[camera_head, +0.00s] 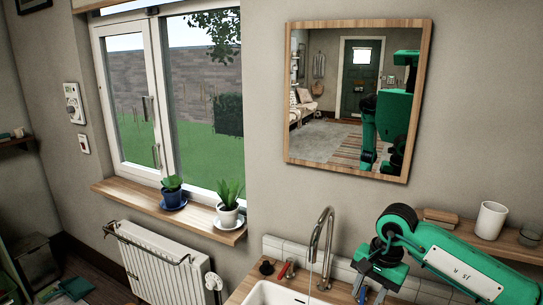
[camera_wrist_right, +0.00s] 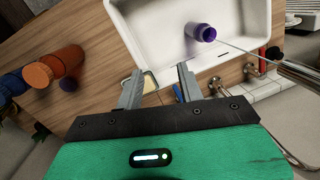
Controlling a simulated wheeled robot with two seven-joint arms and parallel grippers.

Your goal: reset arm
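My right arm reaches in from the right in the head view, green with dark joints. Its gripper (camera_head: 372,292) points down over the counter just right of the tap. My left arm and gripper are in neither view.
A white sink (camera_head: 275,294) is set in the wooden counter below the tap (camera_head: 322,240). A purple bottle (camera_wrist_right: 201,32) lies in the sink. Orange jars (camera_wrist_right: 67,60) stand on the counter. A shelf holds a white cup (camera_head: 490,220). A mirror (camera_head: 355,100) hangs above.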

